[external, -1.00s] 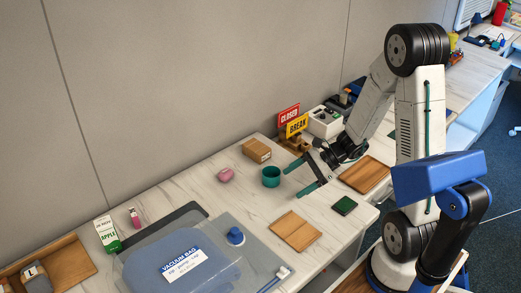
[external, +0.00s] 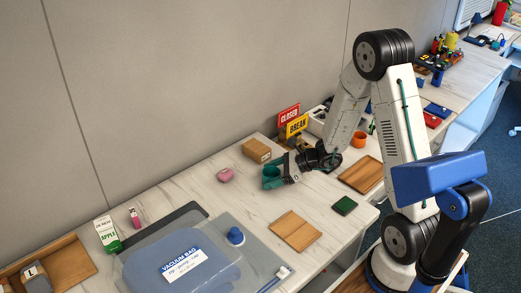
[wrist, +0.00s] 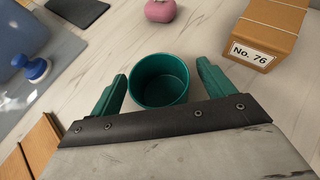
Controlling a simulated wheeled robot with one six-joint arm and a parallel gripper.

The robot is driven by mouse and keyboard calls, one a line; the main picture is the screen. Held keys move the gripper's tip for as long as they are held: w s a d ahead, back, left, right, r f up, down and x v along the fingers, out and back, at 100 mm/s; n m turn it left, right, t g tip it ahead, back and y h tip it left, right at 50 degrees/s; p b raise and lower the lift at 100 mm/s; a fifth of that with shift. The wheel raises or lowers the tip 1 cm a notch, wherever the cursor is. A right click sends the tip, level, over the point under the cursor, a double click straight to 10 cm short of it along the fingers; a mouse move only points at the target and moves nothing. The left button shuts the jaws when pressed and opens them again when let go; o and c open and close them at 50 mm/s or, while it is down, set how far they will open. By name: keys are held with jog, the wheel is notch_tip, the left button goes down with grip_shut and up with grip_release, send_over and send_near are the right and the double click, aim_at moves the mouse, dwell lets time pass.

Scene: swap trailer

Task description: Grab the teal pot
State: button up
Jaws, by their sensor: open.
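The teal pot (wrist: 159,80) stands upright on the pale wood-grain table, open at the top and empty inside. In the external view the pot (external: 270,172) is partly covered by my gripper. My gripper (wrist: 162,88) is open, with one green finger on each side of the pot. In the wrist view a gap shows between the pot and the right finger, and a narrower one by the left finger. In the external view the gripper (external: 271,177) is low over the table and reaches to the pot from the right.
A pink pot-like object (wrist: 161,10) and a cardboard box marked No. 76 (wrist: 268,30) stand beyond the pot. A wooden board (external: 294,231), a dark green square (external: 344,206) and a vacuum bag (external: 180,265) lie nearer the front. BREAK and CLOSED signs (external: 297,126) stand behind my wrist.

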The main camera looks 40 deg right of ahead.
jog(key=c, duration=1.1)
jog(key=shift+o, duration=0.2)
jog(key=shift+r, duration=0.1)
